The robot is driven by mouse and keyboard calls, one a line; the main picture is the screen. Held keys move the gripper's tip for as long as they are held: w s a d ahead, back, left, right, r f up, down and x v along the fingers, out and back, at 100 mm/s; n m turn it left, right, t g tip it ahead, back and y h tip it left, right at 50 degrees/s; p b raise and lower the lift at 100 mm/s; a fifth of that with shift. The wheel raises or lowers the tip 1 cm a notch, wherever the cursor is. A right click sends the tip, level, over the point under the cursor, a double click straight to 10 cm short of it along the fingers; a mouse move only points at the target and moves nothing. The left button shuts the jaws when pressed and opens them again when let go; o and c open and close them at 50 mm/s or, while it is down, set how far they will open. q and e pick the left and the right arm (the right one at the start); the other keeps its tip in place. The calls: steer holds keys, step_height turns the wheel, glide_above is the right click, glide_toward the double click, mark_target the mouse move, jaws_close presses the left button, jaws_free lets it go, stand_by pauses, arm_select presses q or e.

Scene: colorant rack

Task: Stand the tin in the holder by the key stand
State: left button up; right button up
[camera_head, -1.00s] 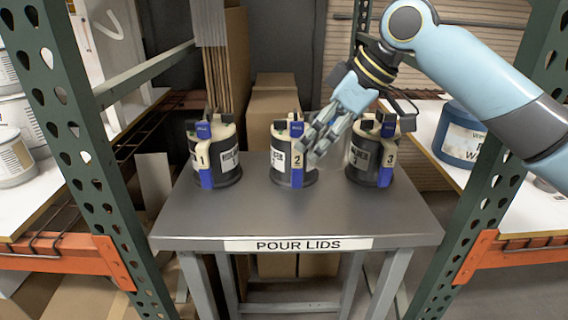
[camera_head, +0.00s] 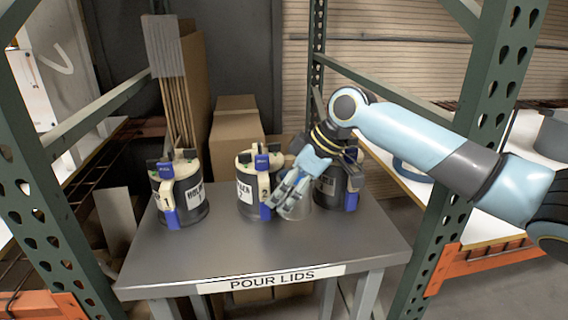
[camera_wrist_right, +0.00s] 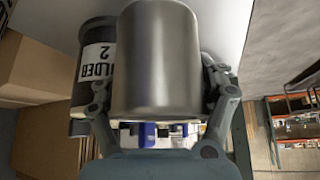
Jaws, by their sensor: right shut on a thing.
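My right gripper (camera_head: 292,192) is shut on a plain grey metal tin (camera_head: 296,208). In the right wrist view the tin (camera_wrist_right: 155,60) fills the middle, between the fingers (camera_wrist_right: 160,100). In the head view it shows between canister 2 (camera_head: 245,206) and canister 3 (camera_head: 328,192), at the grey table (camera_head: 200,262). I cannot tell whether it touches the table. Canister 2 (camera_wrist_right: 93,70) is close beside it in the wrist view. No key stand can be made out. My left gripper is out of view.
Canister 1 (camera_head: 196,204), dark with a pale lid and blue clip, stands at the table's left. The table's front label reads "POUR LIDS" (camera_head: 272,281). Green rack posts (camera_head: 468,130) flank the table; cardboard boxes (camera_head: 236,135) stand behind.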

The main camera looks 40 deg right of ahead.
steer(key=shift+f, duration=2.85)
steer(key=o, duration=1.5)
steer(key=shift+f, duration=0.1)
